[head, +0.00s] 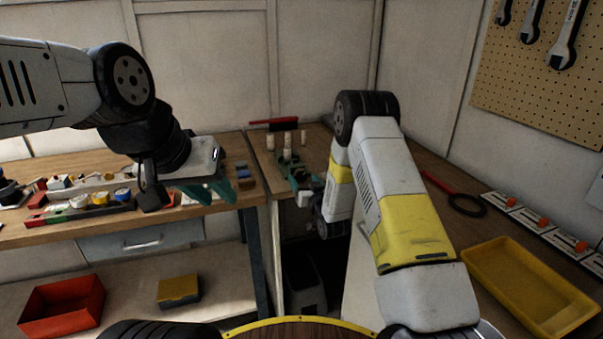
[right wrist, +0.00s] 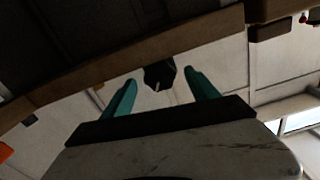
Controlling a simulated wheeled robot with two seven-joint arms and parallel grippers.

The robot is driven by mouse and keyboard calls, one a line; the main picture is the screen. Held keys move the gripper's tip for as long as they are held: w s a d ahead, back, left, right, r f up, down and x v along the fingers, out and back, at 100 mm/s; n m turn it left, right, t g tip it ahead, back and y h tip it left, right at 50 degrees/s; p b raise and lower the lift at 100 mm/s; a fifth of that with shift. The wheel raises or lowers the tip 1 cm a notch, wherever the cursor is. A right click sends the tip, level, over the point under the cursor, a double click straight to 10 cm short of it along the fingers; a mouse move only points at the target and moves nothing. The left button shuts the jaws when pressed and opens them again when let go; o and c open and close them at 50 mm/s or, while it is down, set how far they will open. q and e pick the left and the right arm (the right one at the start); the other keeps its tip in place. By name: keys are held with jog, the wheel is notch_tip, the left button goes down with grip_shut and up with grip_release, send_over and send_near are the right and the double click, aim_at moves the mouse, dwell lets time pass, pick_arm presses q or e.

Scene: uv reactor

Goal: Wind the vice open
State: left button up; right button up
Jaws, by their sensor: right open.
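A small green-and-grey shape (head: 299,178) sits at the front edge of the back bench in the head view; it looks like the vice, but my right arm crowds it and its jaws cannot be made out. My right gripper is open in the right wrist view (right wrist: 158,92), its two teal fingers apart. A dark knob-like part (right wrist: 159,74) shows between and beyond the fingertips, with no visible contact. In the head view my right gripper is mostly hidden by its arm. My left gripper (head: 210,192) is open and empty over the left bench, left of the green shape.
Several pale cylinders (head: 287,146) stand behind the green shape. Small coloured parts (head: 98,198) crowd the left bench. A red bin (head: 62,308) stands low at left.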

aim_at(302, 177)
jog(key=shift+x, duration=1.7)
jog(key=shift+c, duration=0.4)
jog(key=c, duration=1.3)
jog(key=shift+n, duration=3.4)
